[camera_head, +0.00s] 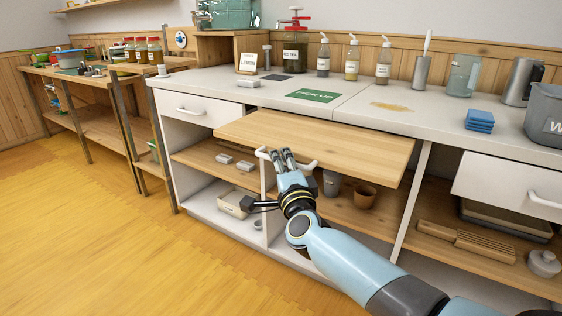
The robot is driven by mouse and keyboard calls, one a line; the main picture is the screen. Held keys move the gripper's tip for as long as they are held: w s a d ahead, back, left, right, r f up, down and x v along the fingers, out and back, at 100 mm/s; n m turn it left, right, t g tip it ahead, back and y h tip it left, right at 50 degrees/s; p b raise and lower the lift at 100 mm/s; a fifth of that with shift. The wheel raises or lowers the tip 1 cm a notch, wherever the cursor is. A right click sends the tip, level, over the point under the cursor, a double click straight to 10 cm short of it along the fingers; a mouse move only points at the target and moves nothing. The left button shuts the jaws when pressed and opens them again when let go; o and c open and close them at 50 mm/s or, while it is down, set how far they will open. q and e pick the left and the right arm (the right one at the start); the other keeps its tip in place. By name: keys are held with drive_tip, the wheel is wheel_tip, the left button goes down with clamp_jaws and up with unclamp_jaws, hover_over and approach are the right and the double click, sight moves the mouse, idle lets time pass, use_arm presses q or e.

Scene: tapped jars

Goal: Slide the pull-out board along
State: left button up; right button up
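The pull-out board (330,146) is a light wooden slab that juts out from under the grey worktop, above the open shelves. A white bar handle (308,166) shows at its front edge, on both sides of my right gripper. My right gripper (283,154) is at the middle of this handle, with its fingers pointing up toward the board. The fingertips are close together and hide the handle's middle, so I cannot tell if they are shut on it. My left gripper is not in view.
A green mat (314,96), an amber spill (391,107) and blue coasters (480,121) lie on the worktop (360,108). White drawers (200,111) flank the board. A brown pot (365,197) stands on the shelf below. The floor (95,235) at left is clear.

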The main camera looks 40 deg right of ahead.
clamp_jaws()
drive_tip(key=shift+f, duration=0.1)
